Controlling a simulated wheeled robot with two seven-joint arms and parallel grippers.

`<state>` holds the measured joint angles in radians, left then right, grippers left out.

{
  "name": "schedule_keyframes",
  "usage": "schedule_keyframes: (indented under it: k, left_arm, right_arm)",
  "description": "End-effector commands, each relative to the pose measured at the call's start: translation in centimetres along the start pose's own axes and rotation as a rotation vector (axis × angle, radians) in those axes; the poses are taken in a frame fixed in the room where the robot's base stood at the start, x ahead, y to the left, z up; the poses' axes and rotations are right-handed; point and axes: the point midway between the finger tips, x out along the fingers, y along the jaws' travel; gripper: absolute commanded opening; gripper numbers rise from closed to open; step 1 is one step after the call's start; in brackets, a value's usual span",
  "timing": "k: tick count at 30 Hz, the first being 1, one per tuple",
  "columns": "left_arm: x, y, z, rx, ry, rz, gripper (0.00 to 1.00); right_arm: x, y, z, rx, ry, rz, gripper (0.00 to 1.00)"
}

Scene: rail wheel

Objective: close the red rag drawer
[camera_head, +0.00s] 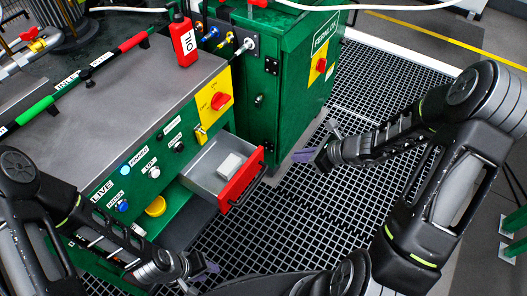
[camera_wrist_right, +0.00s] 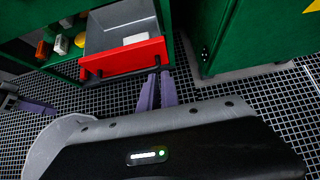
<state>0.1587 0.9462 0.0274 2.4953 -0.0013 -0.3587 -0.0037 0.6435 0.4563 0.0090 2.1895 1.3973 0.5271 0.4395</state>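The rag drawer (camera_head: 204,166) is pulled out of the green bench, with its red front (camera_head: 243,176) and dark handle facing right. A white block-like item (camera_head: 230,165) lies inside. The drawer's red front also shows in the right wrist view (camera_wrist_right: 122,56). My right gripper (camera_head: 308,156) is to the right of the drawer front, apart from it in the head view. In the right wrist view its purple fingers (camera_wrist_right: 157,91) are close together, empty, just below the front's right end. My left gripper (camera_head: 205,271) is low in front of the bench; its finger opening is unclear.
A green cabinet (camera_head: 285,85) with a red switch stands just behind the drawer. A yellow round item (camera_head: 155,206) sits on the open shelf under the bench. The grated floor (camera_head: 290,225) right of the drawer is clear.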

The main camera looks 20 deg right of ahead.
Motion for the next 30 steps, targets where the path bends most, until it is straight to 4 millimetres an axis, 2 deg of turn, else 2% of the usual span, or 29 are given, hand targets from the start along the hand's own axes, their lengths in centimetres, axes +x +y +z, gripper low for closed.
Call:
schedule_keyframes:
  k: [10,16,20,30]
  left_arm:
    - [0.0,0.0,0.0,0.000,0.000,0.000,0.34]
    - [0.4,-0.1,0.0,0.000,0.000,0.000,0.34]
    - [0.9,-0.3,0.0,0.000,0.000,0.000,0.34]
    - [2.5,-0.9,0.0,0.000,0.000,0.000,0.34]
  right_arm:
    - [0.1,0.0,0.1,0.000,-0.002,0.003,0.00]
    - [1.4,0.1,0.0,-0.003,-0.003,0.005,0.00]
    - [3.3,0.1,-0.1,-0.002,-0.002,0.006,0.00]
    - [10.1,0.2,-0.1,-0.002,-0.003,0.006,0.00]
